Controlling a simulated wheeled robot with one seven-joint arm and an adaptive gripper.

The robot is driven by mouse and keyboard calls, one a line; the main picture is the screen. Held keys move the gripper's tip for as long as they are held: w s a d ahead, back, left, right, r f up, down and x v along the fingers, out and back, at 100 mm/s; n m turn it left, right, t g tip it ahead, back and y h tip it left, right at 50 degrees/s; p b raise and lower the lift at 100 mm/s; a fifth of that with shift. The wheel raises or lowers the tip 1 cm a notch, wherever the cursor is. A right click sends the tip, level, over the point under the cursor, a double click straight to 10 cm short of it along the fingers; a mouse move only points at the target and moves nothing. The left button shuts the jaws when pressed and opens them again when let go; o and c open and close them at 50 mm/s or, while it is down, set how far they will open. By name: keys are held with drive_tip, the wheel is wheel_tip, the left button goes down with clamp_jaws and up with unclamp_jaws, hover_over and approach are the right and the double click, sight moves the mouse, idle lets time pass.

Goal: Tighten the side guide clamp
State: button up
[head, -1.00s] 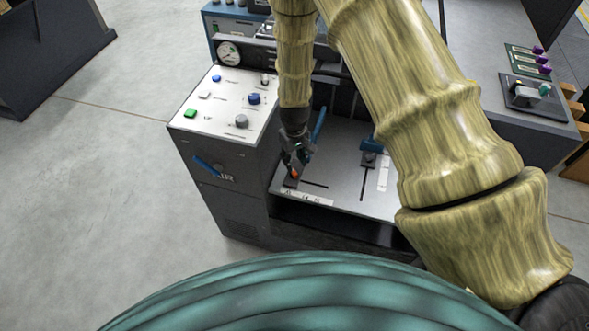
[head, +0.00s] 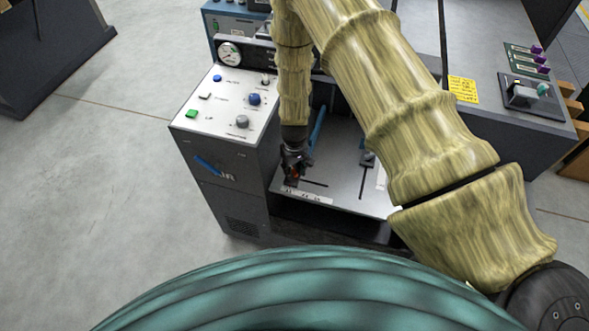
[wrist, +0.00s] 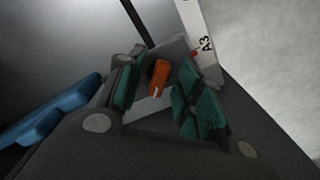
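The side guide clamp shows as a small orange lever (wrist: 158,78) on a grey block (wrist: 172,57) in the wrist view. My gripper (wrist: 160,95) points down at it with its green-padded fingers apart. The lever lies between the fingers, nearer the left one, with a gap visible toward the right one. Contact with the left finger is hard to tell. In the head view my gripper (head: 296,168) is low over the front left of the metal bed (head: 340,165) and mostly hides the lever. A blue guide (wrist: 50,112) lies left in the wrist view.
A white control panel (head: 225,105) with knobs and buttons stands left of the bed. A scale strip (wrist: 197,35) marked A3 runs beside the clamp. A second black clamp (head: 367,158) sits farther right on the bed.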

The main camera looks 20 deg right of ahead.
clamp_jaws()
drive_tip(key=m+b, duration=0.2)
drive_tip(key=m, duration=0.2)
drive_tip(key=shift+a+f+m, duration=0.1)
drive_tip(key=shift+m, duration=0.3)
drive_tip(key=m+b, duration=0.1)
drive_tip(key=m, duration=0.3)
drive_tip(key=shift+a+m, duration=0.1)
drive_tip(key=shift+m, duration=0.2)
drive_tip(key=m, duration=0.4)
drive_tip(key=shift+w+a+b, duration=0.1)
drive_tip(key=shift+w+b, duration=0.05)
drive_tip(key=shift+b, duration=0.2)
drive_tip(key=shift+w+m, duration=0.1)
drive_tip(key=shift+m, duration=2.2)
